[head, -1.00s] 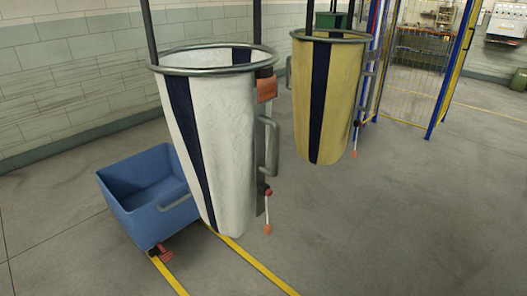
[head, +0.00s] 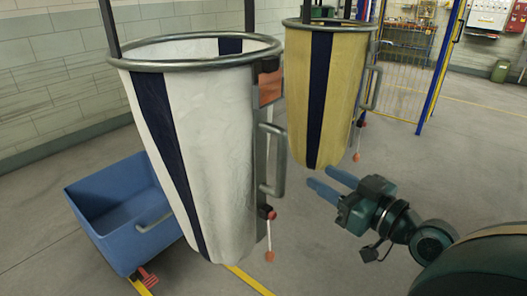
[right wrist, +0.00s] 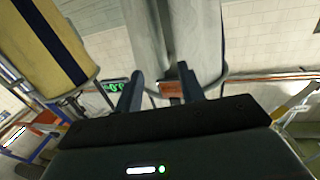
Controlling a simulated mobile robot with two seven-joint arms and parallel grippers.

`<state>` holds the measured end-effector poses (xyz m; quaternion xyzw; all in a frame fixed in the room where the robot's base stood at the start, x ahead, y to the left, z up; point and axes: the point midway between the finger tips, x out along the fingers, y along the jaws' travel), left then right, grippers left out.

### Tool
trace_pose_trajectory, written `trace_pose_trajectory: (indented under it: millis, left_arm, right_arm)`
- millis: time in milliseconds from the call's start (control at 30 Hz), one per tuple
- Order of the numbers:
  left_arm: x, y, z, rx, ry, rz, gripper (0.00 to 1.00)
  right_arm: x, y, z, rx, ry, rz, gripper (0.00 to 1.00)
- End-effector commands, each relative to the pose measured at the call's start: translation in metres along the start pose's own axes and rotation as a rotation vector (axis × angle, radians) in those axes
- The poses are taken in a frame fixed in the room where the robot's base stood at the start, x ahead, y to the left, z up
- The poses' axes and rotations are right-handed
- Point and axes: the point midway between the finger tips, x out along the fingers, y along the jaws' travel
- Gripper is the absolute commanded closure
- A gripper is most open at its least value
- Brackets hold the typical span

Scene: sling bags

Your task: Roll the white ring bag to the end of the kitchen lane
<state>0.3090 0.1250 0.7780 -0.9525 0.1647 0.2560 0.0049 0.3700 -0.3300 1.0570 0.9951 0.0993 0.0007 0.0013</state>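The white ring bag (head: 215,140) hangs upright from a metal ring, with a navy stripe down its front. On its right side are an orange tag (head: 270,88), a grey metal handle (head: 279,160) and a small red-knobbed lever (head: 268,213). My right gripper (head: 320,176) is open and empty, to the right of the handle, its blue fingers pointing left. In the right wrist view its two fingers (right wrist: 158,88) are apart, with the white bag (right wrist: 146,35) and the orange tag (right wrist: 172,90) beyond them. My left gripper is not in view.
A yellow ring bag (head: 300,100) hangs just behind and right of the white one. A blue tub (head: 125,220) stands on the floor at left. A tiled wall (head: 50,85) runs along the left. Yellow lines mark the floor; open floor (head: 440,150) lies right.

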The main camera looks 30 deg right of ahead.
Motion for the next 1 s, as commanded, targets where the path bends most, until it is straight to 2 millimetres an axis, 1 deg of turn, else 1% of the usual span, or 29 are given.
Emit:
trace_pose_trajectory:
  millis: [33, 100, 300, 333, 467, 500, 700, 833, 1000]
  left_arm:
    - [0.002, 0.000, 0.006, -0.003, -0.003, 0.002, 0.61]
    - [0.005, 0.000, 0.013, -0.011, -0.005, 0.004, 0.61]
    - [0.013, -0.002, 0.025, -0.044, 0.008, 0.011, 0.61]
    - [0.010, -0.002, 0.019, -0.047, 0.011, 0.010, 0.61]
    - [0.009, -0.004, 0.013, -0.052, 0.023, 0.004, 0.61]
    - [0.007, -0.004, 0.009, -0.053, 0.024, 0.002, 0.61]
    - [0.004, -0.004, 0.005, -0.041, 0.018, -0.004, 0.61]
    - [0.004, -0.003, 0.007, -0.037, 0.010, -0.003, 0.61]
    - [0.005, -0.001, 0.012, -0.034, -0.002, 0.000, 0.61]
  right_arm:
    - [0.003, -0.001, 0.002, -0.001, 0.005, -0.003, 0.61]
    - [0.008, -0.001, 0.003, -0.002, 0.006, -0.005, 0.61]
    - [0.026, 0.001, 0.004, 0.000, 0.007, 0.003, 0.61]
    - [0.031, 0.001, 0.000, 0.003, 0.006, 0.002, 0.61]
    - [0.052, 0.001, -0.001, 0.004, 0.005, 0.002, 0.61]
    - [0.061, 0.001, -0.003, 0.006, 0.003, 0.003, 0.61]
    - [0.099, 0.001, -0.002, 0.007, 0.001, 0.003, 0.61]
    - [0.117, 0.001, -0.001, 0.006, 0.000, 0.003, 0.61]
    - [0.128, 0.001, 0.001, 0.004, -0.002, 0.003, 0.61]
